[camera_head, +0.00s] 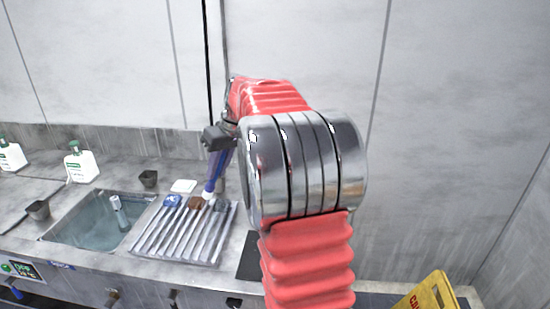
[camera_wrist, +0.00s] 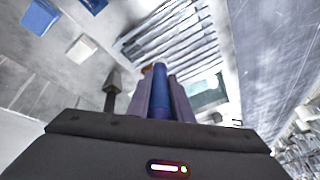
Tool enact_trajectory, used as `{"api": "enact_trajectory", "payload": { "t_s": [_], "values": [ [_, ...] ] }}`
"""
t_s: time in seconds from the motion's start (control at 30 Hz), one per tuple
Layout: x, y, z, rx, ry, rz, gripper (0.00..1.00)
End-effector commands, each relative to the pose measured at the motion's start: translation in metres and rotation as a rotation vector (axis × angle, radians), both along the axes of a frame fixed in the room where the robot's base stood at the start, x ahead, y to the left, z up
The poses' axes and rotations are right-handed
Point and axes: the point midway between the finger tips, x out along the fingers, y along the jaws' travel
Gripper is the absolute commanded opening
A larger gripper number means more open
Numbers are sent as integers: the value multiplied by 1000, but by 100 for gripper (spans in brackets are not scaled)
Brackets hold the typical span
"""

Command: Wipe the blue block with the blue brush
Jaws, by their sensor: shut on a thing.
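My gripper (camera_head: 219,146) is shut on the blue brush (camera_head: 216,170), seen from behind in the wrist view (camera_wrist: 161,92). The brush hangs tilted, its white tip down over the back edge of the ribbed metal rack (camera_head: 165,240). The blue block (camera_head: 172,200) sits at the rack's back left. The tip appears to the right of it, near the brown block (camera_head: 196,203); I cannot tell whether it touches anything. Which thing in the wrist view is the blue block is unclear. In that view, brown shows behind the brush and the rack (camera_wrist: 175,42) lies beyond.
A dark block (camera_head: 220,206) sits at the rack's back right. A white square piece (camera_head: 183,186) and a dark cup (camera_head: 148,179) stand behind the rack. The sink (camera_head: 90,225) is to the left, with a white bottle (camera_head: 80,163) behind. A yellow sign (camera_head: 428,293) stands at lower right.

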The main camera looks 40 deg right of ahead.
Motion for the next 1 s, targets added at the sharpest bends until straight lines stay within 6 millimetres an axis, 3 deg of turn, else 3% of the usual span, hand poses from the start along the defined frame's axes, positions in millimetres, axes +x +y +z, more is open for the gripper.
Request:
{"api": "enact_trajectory", "payload": {
  "t_s": [0.2,0.5,0.7,1.0],
  "values": [
    [-35,-57,10,-49,-88,30,0],
    [-82,-119,21,-107,-197,67,0],
    [-100,-138,25,-126,-235,79,0],
    [-102,-140,26,-128,-239,84,0]
  ]
}}
